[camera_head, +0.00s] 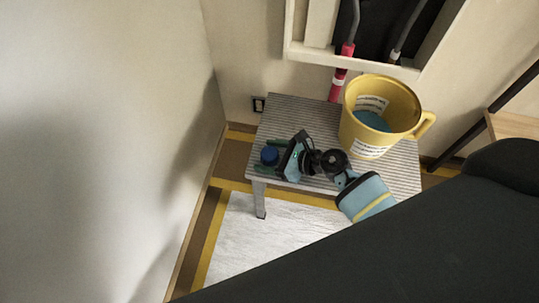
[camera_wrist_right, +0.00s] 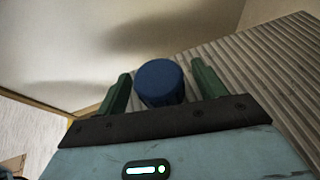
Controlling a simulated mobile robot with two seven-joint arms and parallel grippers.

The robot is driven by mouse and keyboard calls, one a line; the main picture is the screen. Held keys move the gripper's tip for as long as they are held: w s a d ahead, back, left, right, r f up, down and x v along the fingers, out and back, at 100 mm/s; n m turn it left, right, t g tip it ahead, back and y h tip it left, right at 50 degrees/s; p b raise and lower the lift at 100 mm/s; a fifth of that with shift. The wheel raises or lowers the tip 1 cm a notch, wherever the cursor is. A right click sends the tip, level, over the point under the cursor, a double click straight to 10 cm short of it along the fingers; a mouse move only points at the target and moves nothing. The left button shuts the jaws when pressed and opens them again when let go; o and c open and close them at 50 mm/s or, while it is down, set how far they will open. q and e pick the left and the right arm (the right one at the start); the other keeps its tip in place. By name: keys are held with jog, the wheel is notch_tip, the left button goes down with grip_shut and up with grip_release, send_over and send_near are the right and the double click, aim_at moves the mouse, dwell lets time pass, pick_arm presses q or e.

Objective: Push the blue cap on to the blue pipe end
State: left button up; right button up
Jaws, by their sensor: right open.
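The blue cap (camera_head: 269,155) is at the left end of a small striped table (camera_head: 393,178). In the right wrist view, the blue cap (camera_wrist_right: 160,82) sits between the two green fingers of my right gripper (camera_wrist_right: 160,87). A gap shows on each side of it, so the fingers are open around it and not closed on it. In the head view my right gripper (camera_head: 270,156) reaches over the table from the right, its fingers pointing left. My left gripper is not in view. No blue pipe end can be made out.
A yellow bucket (camera_head: 352,131) with blue contents stands on the table, behind my right wrist. A red and white pipe (camera_head: 336,88) and a grey pipe (camera_head: 400,35) come out of a wall recess. Walls rise left of and behind the table. A wooden shelf (camera_head: 514,125) is at right.

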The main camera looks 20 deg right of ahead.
aim_at(270, 153)
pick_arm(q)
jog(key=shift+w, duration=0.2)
pick_arm(e)
jog(key=shift+c, duration=0.3)
jog(key=c, duration=1)
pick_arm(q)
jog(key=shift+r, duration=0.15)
pick_arm(e)
jog(key=shift+r, duration=0.15)
jog(key=shift+r, duration=0.25)
notch_tip(270, 153, up, 3)
jog(key=shift+r+p, duration=0.15)
jog(key=shift+p, duration=0.9)
jog(key=s+d, duration=0.6)
jog(key=s, duration=0.1)
jog(key=s+d, duration=0.3)
jog(key=s, duration=0.1)
jog(key=shift+s+d+r, duration=0.1)
jog(key=shift+d+r, duration=0.2)
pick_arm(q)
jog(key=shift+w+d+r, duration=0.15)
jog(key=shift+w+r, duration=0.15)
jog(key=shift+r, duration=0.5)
pick_arm(e)
jog(key=shift+s+d+r, duration=0.15)
jog(key=shift+s+d, duration=0.3)
jog(key=shift+s, duration=0.05)
